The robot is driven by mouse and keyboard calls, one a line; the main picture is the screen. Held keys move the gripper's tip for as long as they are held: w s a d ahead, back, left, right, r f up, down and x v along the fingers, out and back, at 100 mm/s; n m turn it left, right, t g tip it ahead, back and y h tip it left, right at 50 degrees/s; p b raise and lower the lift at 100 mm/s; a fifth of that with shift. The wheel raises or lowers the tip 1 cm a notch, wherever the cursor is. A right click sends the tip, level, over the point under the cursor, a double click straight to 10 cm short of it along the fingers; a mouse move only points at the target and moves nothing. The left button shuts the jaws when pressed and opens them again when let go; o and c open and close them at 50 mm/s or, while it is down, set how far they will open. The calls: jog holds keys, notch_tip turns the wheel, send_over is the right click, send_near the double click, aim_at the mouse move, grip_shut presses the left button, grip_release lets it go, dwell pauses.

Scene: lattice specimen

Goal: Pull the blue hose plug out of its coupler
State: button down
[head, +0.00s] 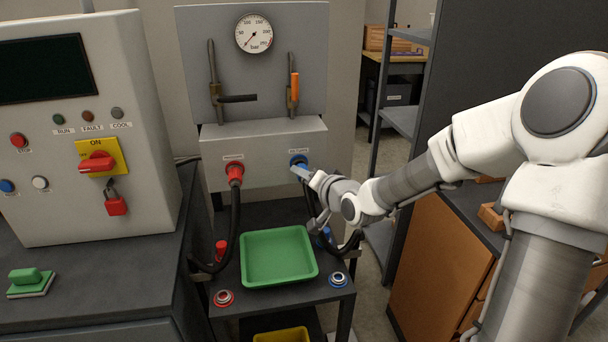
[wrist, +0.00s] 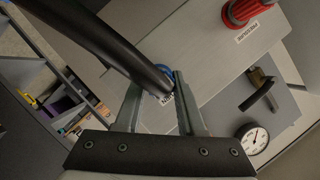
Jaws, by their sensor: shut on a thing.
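The blue coupler (head: 298,160) is on the right of the grey panel box under the gauge board. A bit of blue ring (wrist: 165,72) shows between my fingers in the wrist view. My gripper (head: 303,172) is at the coupler, coming from the lower right, shut on the blue hose plug. The plug is mostly hidden by my fingers and by its black hose (wrist: 122,50), which crosses in front of my gripper (wrist: 157,82) in the wrist view. Whether the plug is fully seated cannot be told.
A red plug (head: 235,173) with a black hose sits in the left coupler. A control cabinet (head: 70,190) stands left. Shelving (head: 400,120) stands right.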

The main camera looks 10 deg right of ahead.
aim_at(302, 181)
jog(key=shift+s+p, duration=0.85)
jog(key=shift+s, duration=1.3)
jog(key=shift+d, duration=0.1)
